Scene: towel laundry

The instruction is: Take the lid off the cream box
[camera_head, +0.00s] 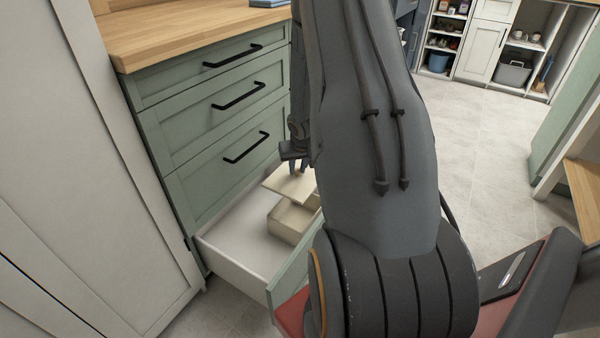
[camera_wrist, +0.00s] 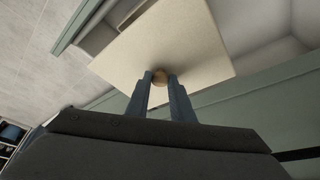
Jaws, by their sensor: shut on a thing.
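The cream box (camera_head: 288,222) stands in the open bottom drawer (camera_head: 225,232). Its cream lid (camera_head: 286,186) is above the box, with a visible gap between them, and looks roughly level. My gripper (camera_head: 297,168) is over the lid, partly hidden by my arm. In the wrist view, my gripper (camera_wrist: 160,80) is shut on the lid's round wooden knob (camera_wrist: 160,76). The lid (camera_wrist: 165,45) fills the middle of that view and hides most of the box below it.
Green drawer fronts with black handles (camera_head: 240,95) rise behind the open drawer under a wooden worktop (camera_head: 180,30). A tall pale cabinet (camera_head: 90,150) stands at the left. The drawer has bare floor left of the box. Open tiled floor (camera_head: 480,140) lies at the right.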

